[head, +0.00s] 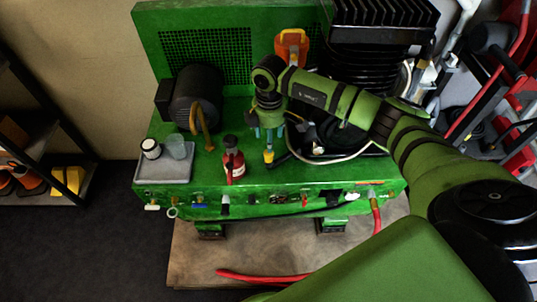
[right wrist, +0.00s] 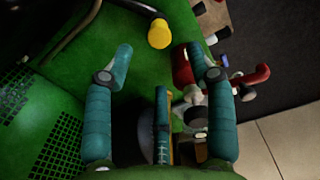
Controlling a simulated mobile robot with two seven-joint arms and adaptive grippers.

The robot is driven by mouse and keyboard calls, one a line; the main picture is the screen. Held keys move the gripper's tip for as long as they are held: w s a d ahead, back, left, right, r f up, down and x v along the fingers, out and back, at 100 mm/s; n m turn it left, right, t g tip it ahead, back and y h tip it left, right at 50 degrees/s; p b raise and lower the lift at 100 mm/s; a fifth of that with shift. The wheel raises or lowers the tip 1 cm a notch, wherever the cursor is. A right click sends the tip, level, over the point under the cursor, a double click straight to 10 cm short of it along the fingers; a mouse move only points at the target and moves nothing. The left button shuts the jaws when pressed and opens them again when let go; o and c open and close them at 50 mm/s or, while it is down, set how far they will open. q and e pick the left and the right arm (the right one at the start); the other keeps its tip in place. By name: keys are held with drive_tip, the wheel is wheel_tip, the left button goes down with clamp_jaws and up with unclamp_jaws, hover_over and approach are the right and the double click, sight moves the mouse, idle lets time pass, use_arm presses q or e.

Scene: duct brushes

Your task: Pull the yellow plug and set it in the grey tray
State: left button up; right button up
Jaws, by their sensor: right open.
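The yellow plug (head: 268,156) stands on the green bench, right of the red bottle. In the right wrist view its round yellow head (right wrist: 159,33) lies just beyond the fingertips, roughly midway between them. My right gripper (head: 267,136) is over the bench close to the plug, pointing down. In its wrist view the teal fingers (right wrist: 160,52) are spread wide with nothing between the tips. The grey tray (head: 164,177) sits at the bench's front left corner and holds a jar and a clear cup. My left gripper is not in view.
A red bottle (head: 234,163) with a dark top stands close to the plug, and a curved brass-coloured piece (head: 203,128) stands left of it. A dark motor (head: 197,97) is behind the tray. Cables and a black finned unit (head: 375,60) fill the right side.

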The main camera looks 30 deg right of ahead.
sight(269, 156)
drive_tip(key=shift+w+f+b, duration=0.15)
drive_tip(key=shift+f+b, duration=0.2)
drive_tip(key=shift+f, duration=0.2)
wheel_tip(269, 156, down, 3)
drive_tip(key=b, duration=0.2)
drive_tip(key=shift+b, duration=0.3)
wheel_tip(269, 156, down, 4)
drive_tip(key=b, duration=0.3)
drive_tip(key=shift+f, duration=0.55)
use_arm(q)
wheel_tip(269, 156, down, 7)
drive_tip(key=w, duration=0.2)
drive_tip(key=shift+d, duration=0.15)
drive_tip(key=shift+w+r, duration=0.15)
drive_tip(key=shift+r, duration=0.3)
use_arm(e)
clamp_jaws()
